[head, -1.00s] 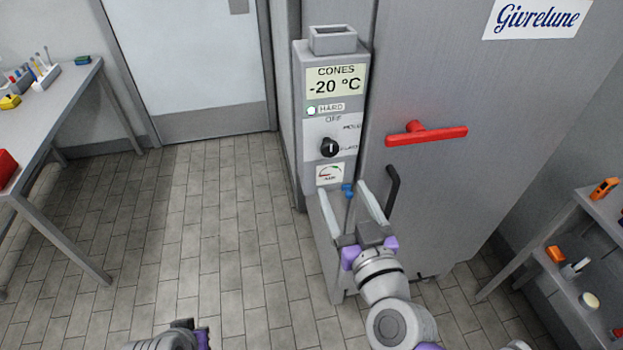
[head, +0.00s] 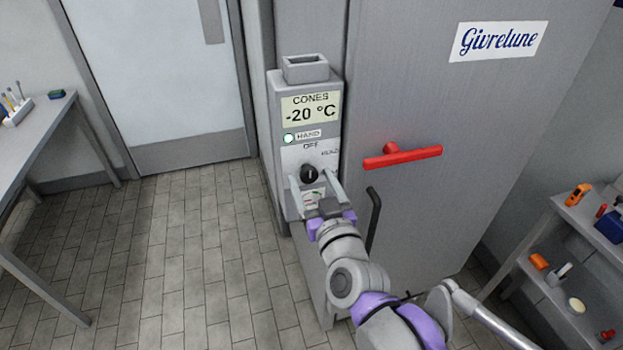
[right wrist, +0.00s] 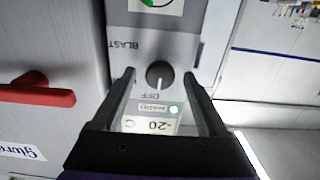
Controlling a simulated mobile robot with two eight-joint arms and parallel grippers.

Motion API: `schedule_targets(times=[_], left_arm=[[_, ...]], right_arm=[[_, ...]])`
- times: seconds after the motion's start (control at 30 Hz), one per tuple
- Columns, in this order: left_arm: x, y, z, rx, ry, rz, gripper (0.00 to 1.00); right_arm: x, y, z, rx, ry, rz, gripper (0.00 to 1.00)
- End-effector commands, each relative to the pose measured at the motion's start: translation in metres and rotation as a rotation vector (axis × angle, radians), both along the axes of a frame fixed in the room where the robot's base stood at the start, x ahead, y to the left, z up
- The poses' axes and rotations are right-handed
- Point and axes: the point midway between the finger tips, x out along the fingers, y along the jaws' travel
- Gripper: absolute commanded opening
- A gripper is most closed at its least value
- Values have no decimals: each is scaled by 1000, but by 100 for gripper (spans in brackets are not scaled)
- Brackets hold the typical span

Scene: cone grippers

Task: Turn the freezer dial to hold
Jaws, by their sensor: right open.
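The freezer dial (head: 309,173) is a round black knob with a white mark on the pale panel of the grey control box. It also shows in the right wrist view (right wrist: 159,74), where the picture is upside down. Its mark points toward the word OFF. My right gripper (head: 312,177) is open, with one finger on each side of the dial; contact cannot be told. In the right wrist view the dial lies between the fingertips. My left gripper is not in view.
Above the dial are a lit green lamp (head: 288,138) and a display (head: 311,108) reading -20 °C. A gauge sits below, partly hidden by my gripper. A red door handle (head: 403,156) and a black handle (head: 373,220) stand out to the right. Floor at left is clear.

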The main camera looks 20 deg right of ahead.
Motion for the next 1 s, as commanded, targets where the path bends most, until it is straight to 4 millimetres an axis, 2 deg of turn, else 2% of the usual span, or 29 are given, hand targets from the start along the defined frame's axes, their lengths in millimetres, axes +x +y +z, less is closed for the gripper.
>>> schedule_targets(times=[0.1, 0.4, 0.47, 0.83, 1.0], left_arm=[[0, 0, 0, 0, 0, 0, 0], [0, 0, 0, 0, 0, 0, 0], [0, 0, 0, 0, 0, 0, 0], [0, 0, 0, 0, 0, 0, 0], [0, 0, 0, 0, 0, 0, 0]], right_arm=[[6, 0, 0, -1, 0, 0, 76], [7, 0, -1, -1, 0, 0, 76], [7, 0, -1, -1, 0, 0, 67], [7, 0, 0, -1, 0, 0, 1], [7, 0, 0, 2, 0, 0, 0]])
